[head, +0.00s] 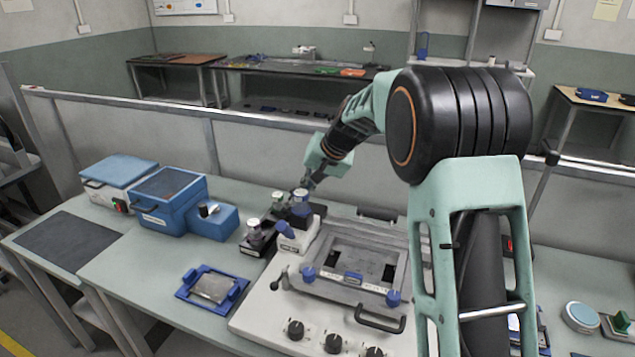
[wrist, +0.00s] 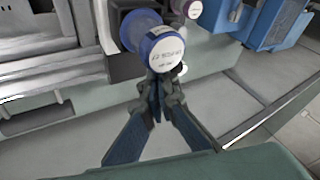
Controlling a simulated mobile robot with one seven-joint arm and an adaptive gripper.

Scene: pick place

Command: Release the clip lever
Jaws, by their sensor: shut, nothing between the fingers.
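My gripper (head: 308,184) is over the back left corner of the white station (head: 262,318). In the wrist view my gripper (wrist: 158,88) has its fingertips together, with nothing seen between them. A blue cylinder with a white printed end (wrist: 158,45) is right in front of the fingertips; I cannot tell whether they touch it. In the head view a blue and white cylinder (head: 300,208) stands close below my gripper. The grey frame fixture (head: 335,285) has blue clip-like parts, one at its front left (head: 308,274) and one at its front right (head: 393,298). I cannot tell which part is the clip lever.
A blue box (head: 165,218) and a blue-lidded case (head: 105,200) stand at the left. A blue holder with a grey plate (head: 238,292) lies in front. A dark base (head: 250,248) with capped items is left of the station. A low partition (head: 260,145) runs behind.

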